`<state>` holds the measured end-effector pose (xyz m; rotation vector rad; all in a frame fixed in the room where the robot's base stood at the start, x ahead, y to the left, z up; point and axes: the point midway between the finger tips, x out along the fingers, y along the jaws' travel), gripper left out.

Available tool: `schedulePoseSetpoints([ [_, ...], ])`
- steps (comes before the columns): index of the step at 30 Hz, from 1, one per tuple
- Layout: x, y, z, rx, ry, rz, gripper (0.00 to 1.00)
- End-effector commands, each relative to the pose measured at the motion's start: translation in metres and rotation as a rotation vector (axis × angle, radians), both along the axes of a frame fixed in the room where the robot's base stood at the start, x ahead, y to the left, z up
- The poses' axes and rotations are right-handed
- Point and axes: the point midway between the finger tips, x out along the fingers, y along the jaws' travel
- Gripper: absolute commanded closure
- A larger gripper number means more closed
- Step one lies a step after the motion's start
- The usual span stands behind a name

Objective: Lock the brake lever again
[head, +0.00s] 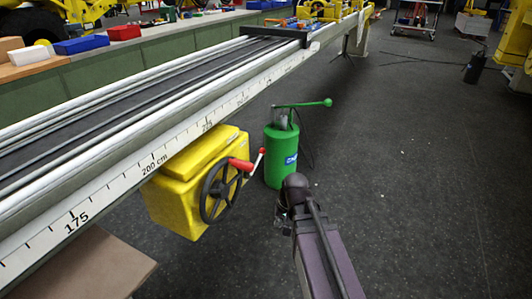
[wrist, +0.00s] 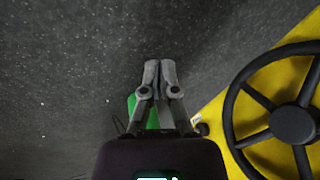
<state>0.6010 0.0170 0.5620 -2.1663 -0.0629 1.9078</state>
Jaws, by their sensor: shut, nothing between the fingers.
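A yellow housing (head: 176,205) hangs under the long rail and carries a black handwheel (head: 208,197). A thin pale lever with a red tip (head: 261,152) stands up at the wheel's right, beside a thicker red grip (head: 240,164). Which of these is the brake lever I cannot tell for sure. My gripper (wrist: 159,63) is shut and empty in the wrist view, its fingertips together over the dark floor. The black handwheel (wrist: 293,124) and yellow housing (wrist: 238,110) lie to its right there, apart from the fingers.
A green canister with a pump handle (head: 281,158) stands on the floor just beyond the housing; part of it shows behind my fingers in the wrist view. The scaled rail (head: 128,180) runs above the housing. The floor to the right is mostly clear.

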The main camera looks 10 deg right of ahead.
Motion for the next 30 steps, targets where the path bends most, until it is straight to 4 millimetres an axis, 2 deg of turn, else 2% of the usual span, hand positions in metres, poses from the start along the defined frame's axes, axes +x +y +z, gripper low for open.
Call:
schedulePoseSetpoints([
  [1,0.023,0.002,-0.008,0.054,-0.029,-0.041,1.00],
  [3,0.051,0.005,-0.010,0.143,-0.076,-0.108,1.00],
  [10,0.148,0.003,-0.004,0.482,-0.220,-0.382,1.00],
  [14,0.201,-0.012,0.007,0.684,-0.285,-0.550,1.00],
  [18,0.251,-0.038,0.020,0.894,-0.336,-0.730,1.00],
  [21,0.278,-0.058,0.029,1.023,-0.358,-0.840,1.00],
  [24,0.296,-0.075,0.036,1.122,-0.371,-0.922,1.00],
  [30,0.312,-0.093,0.044,1.221,-0.379,-1.003,1.00],
])
